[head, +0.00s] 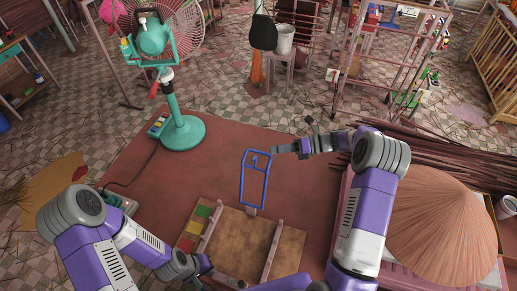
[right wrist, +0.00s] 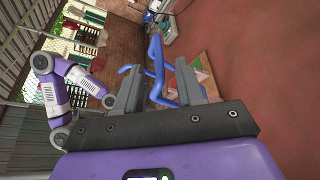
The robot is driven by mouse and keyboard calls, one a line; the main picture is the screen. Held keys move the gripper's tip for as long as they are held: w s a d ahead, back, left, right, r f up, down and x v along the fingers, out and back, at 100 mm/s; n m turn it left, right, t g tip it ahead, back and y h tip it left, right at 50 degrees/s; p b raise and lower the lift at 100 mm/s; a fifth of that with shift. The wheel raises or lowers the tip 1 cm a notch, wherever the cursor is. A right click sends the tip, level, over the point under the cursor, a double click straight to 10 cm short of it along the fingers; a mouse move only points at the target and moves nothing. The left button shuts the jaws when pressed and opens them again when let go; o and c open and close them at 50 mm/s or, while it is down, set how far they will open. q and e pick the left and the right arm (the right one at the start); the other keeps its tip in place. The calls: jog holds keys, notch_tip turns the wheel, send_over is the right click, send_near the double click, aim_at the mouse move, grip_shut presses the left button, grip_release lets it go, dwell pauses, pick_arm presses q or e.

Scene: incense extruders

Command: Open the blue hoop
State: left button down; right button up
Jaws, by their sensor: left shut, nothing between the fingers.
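The blue hoop (head: 243,180) is a narrow rectangular frame with a crossbar and a small inner piece. In the head view its near end meets the far edge of the wooden board (head: 240,245); its exact tilt is hard to tell. My right gripper (head: 276,150) is beside the hoop's far right corner. In the right wrist view its fingers (right wrist: 158,92) are spread apart, with parts of the hoop (right wrist: 155,52) showing between and beyond them; contact is unclear. My left gripper (head: 207,268) is shut and empty, low over the near left part of the board.
A green machine (head: 183,132) stands on the red mat (head: 130,165) at the back left. Coloured squares (head: 195,228) line the board's left side. A conical straw hat (head: 440,235) and bundles of dark sticks (head: 450,155) are at the right. The mat left of the hoop is mostly clear.

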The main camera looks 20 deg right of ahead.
aim_at(259, 152)
jog(key=p+x, duration=0.1)
jog(key=x, duration=0.6)
jog(key=shift+a, duration=0.15)
grip_shut()
